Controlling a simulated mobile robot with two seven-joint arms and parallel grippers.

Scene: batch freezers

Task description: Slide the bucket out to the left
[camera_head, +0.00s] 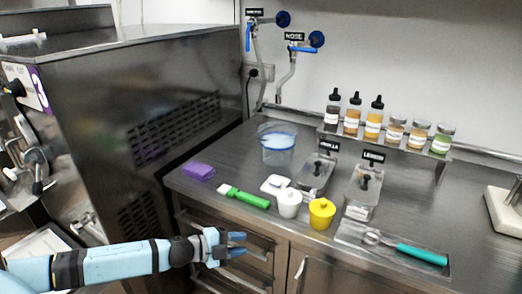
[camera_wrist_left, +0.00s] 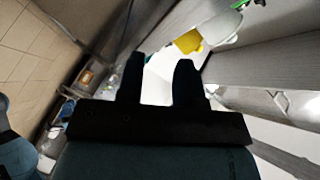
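A clear round bucket (camera_head: 278,152) with pale blue contents stands upright at the back left of the steel counter. My left gripper (camera_head: 238,244) is in front of the counter's drawers, below and well short of the bucket, its fingers pointing right. In the left wrist view its two dark fingers (camera_wrist_left: 160,80) are apart with nothing between them. The bucket cannot be made out in that view. My right gripper is in neither view.
A purple sponge (camera_head: 199,171), a green-handled brush (camera_head: 245,197), a white cup (camera_head: 288,203) and a yellow cup (camera_head: 322,213) stand along the counter's front. Lidded metal containers (camera_head: 316,175) sit right of the bucket. A large freezer (camera_head: 150,120) stands on the left.

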